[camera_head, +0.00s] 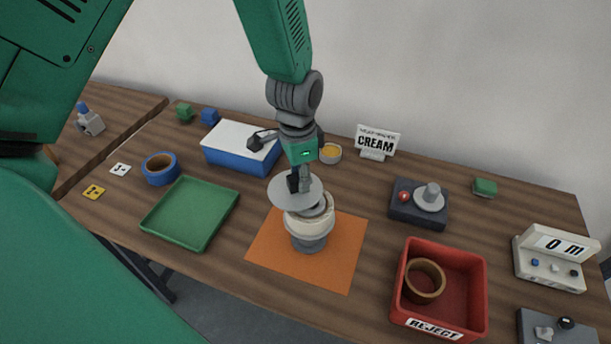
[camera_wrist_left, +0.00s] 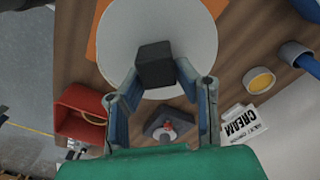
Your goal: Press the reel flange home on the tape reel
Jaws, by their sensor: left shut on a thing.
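The reel flange (camera_head: 282,196) is a light grey disc with a black block-shaped knob. My left gripper (camera_head: 299,180) is shut on this knob from above. In the left wrist view the dark knob (camera_wrist_left: 155,64) sits between the fingertips, with the pale flange disc (camera_wrist_left: 190,35) behind it. The tape reel (camera_head: 312,228), with cream tape and grey lower parts, stands upright on an orange mat (camera_head: 341,264). The flange overlaps the reel's top toward the left and looks off-centre; contact between them cannot be told. The flange partly hides the reel's top. My right gripper is not in view.
A green tray (camera_head: 172,232) and blue tape roll (camera_head: 160,169) lie left of the mat. A blue box with white top (camera_head: 232,138) stands behind. A red reject bin (camera_head: 475,290) holding a brown ring (camera_head: 440,273) and a dark-based device (camera_head: 405,209) stand right.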

